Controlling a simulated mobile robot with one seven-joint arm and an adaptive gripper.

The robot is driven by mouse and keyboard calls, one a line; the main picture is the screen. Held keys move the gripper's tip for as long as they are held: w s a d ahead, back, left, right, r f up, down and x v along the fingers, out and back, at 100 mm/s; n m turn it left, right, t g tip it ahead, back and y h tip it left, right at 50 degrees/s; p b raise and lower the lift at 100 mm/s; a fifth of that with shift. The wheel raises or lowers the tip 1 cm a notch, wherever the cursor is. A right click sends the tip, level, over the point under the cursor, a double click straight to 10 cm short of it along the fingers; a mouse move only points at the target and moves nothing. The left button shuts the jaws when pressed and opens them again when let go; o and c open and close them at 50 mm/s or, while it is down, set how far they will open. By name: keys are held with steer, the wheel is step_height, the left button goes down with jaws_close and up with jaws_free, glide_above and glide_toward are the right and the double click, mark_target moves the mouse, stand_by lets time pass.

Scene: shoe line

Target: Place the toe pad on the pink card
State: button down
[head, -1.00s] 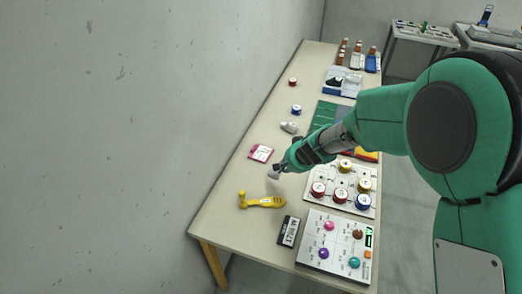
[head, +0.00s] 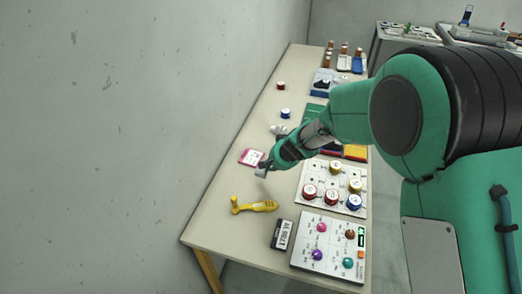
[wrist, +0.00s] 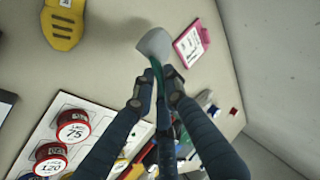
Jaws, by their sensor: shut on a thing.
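My gripper (wrist: 158,88) is shut on the toe pad (wrist: 154,44), a pale grey rounded piece with a green strip below it between the fingers. In the head view the toe pad (head: 261,172) sticks out at the tip of my gripper (head: 267,166), over the table. The pink card (head: 248,158) lies flat just beyond it, up and to the left. In the wrist view the pink card (wrist: 188,44) is right of the toe pad, with a gap between them. The card carries a white label with print too small to read.
A yellow hammer-like tool (head: 254,205) lies nearer the front of the table (head: 212,226). A white board (head: 308,178) with several labelled spools stands to the right. A small display (head: 282,234) and a panel with coloured knobs (head: 300,262) are at the front. A wall borders the left.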

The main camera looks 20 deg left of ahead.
steer(key=w+a+p, duration=0.1)
steer(key=w+a, duration=0.2)
steer(key=w, duration=0.3)
steer(key=w+a+f+p, duration=0.1)
steer(key=w+a, duration=0.3)
steer(key=w, duration=0.3)
steer(key=shift+f, duration=0.2)
steer(key=shift+a, duration=0.1)
steer(key=shift+f+b, duration=0.55)
steer(key=shift+f, duration=1.2)
steer(key=shift+f, duration=0.2)
steer(key=c, duration=1.8)
jaws_free()
steer(key=shift+r, duration=0.15)
